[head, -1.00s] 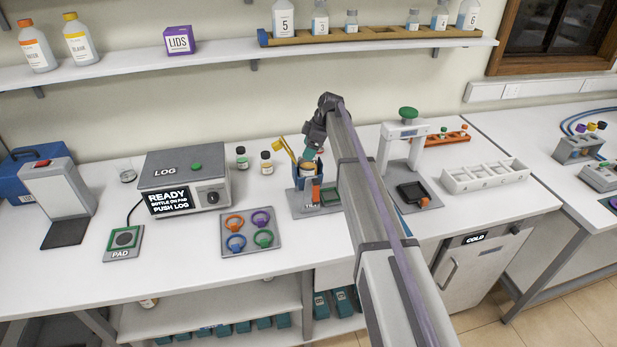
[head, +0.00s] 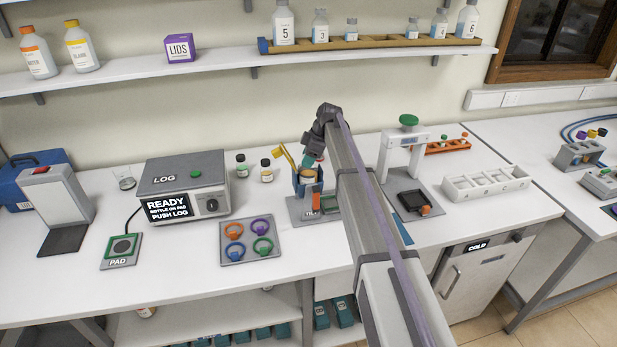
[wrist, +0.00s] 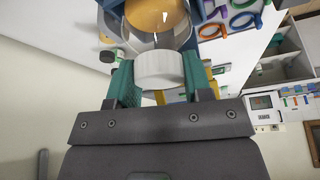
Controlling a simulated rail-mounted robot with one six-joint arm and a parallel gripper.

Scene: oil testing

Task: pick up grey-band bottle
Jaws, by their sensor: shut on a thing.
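My gripper (head: 313,163) is over the blue tilting holder (head: 298,187) on the counter, left of the arm. In the wrist view my gripper (wrist: 160,80) has its teal fingers on both sides of a ribbed white cap (wrist: 158,66), shut on it. The bottle body (wrist: 155,14) lies beyond the cap, partly hidden by it, within or close against the holder. A greyish, clear surface and some yellow show around it; I cannot make out its band for certain. In the head view the bottle is mostly hidden.
Two small bottles (head: 266,170) stand left of the holder, beside the LOG box (head: 187,181). A grey tray (head: 225,256) with coloured rings lies front left. A green-topped stand (head: 408,122) and white rack (head: 486,183) are to the right. The front counter is clear.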

